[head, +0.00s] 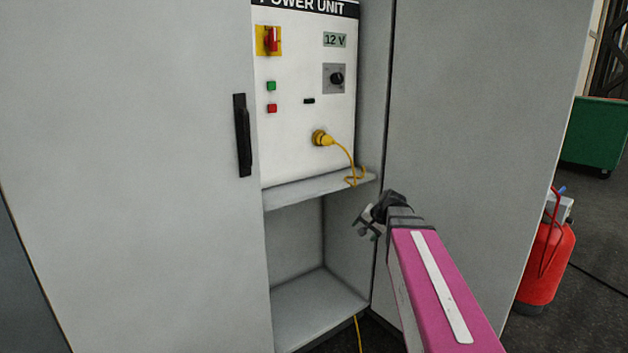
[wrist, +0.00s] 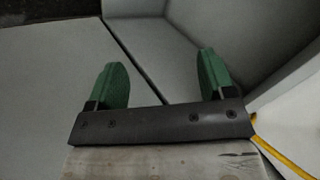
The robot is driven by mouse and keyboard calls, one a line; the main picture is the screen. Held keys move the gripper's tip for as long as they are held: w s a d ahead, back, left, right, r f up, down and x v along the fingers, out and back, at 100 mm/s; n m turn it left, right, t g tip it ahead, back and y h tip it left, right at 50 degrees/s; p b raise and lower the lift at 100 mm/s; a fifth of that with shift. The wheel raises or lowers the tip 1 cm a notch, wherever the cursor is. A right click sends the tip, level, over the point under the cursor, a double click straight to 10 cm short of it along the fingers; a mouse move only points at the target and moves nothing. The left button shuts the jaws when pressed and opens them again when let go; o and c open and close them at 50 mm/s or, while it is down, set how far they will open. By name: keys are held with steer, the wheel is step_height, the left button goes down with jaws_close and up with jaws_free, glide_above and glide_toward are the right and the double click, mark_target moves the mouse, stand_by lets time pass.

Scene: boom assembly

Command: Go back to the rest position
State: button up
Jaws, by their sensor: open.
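My gripper (head: 366,224) is at the end of my pink arm, in front of the cabinet's open lower part in the head view. In the wrist view its two green fingers (wrist: 162,85) stand wide apart with nothing between them. The white power unit panel (head: 300,100) is above and to the left of my gripper. A yellow plug (head: 321,138) sits in the panel's socket. Its yellow cable (head: 352,165) hangs over the shelf edge, and a yellow cable also shows at the lower right of the wrist view (wrist: 283,157).
The cabinet's left door (head: 130,150) has a black handle (head: 242,135). A grey panel (head: 470,110) stands to the right, close to my arm. A shelf (head: 318,189) juts out under the power unit. A red extinguisher (head: 542,262) and a green bin (head: 597,135) stand at the far right.

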steer(key=s+f+n+g+h, duration=0.4)
steer(key=s+f+n+g, duration=0.1)
steer(key=s+f, duration=1.3)
steer(key=shift+s+d+f+g+h, duration=0.2)
steer(key=shift+d+f+g+h, duration=0.1)
steer(key=shift+f, duration=0.3)
stand_by(1.2)
